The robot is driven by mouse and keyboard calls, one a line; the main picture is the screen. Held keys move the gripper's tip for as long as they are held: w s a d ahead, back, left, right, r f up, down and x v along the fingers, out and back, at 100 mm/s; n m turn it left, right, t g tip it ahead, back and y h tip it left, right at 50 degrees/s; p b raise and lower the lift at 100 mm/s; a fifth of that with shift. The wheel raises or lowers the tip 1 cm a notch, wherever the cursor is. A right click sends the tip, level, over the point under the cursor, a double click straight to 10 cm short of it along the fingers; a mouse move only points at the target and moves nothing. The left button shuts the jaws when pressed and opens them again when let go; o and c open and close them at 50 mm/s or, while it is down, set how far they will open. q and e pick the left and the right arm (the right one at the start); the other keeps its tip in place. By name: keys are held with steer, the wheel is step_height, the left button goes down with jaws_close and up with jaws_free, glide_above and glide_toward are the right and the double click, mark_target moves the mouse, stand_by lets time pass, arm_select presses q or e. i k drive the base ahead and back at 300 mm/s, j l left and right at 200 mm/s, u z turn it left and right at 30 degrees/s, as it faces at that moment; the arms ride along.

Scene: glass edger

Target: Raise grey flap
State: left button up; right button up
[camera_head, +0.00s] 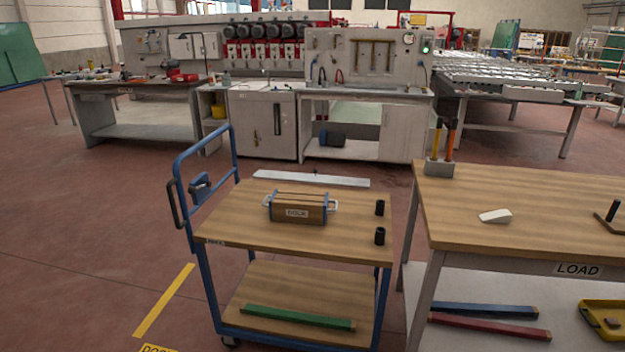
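A long light-grey strip (311,178), which may be the grey flap, shows just beyond the far edge of the wooden-topped blue cart (235,222). It looks flat and roughly level; I cannot tell whether it is hinged to the cart. Another possible match is the grey cabinet front (264,130) on the machine at the back. Neither of my grippers is in view, and nothing is seen touching the strip.
A brown box (298,208) with light handles and two black cylinders (380,208) stand on the cart. A blue push handle (203,185) rises at its left. The LOAD table (500,240) stands close at right. Red floor is open at left.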

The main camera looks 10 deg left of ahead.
mark_target(306, 178)
steer(key=i+j+u, duration=0.9)
steer(key=u, duration=0.15)
steer(key=i+j+u, duration=0.3)
steer(key=i+u, duration=0.65)
steer(key=i, duration=0.2)
steer(key=i+u, duration=0.45)
steer(key=i+z, duration=0.25)
steer(key=i, duration=0.25)
steer(key=i+j+z, duration=0.1)
steer(key=i+z, duration=0.15)
steer(key=i, duration=0.25)
steer(key=i+l+z, duration=0.15)
steer(key=i+z, duration=0.25)
steer(key=i+l+z, duration=0.15)
steer(key=z, duration=0.25)
steer(key=i+z, duration=0.3)
steer(key=z, duration=0.15)
steer(key=i+j+z, duration=0.2)
steer(key=z, duration=0.2)
steer(key=i+z, duration=0.4)
steer(key=i+j+z, duration=0.1)
steer(key=i+z, duration=0.35)
steer(key=i+j+z, duration=0.65)
steer(key=i+z, duration=0.15)
steer(key=i+j+z, duration=0.25)
steer(key=j+z, duration=0.2)
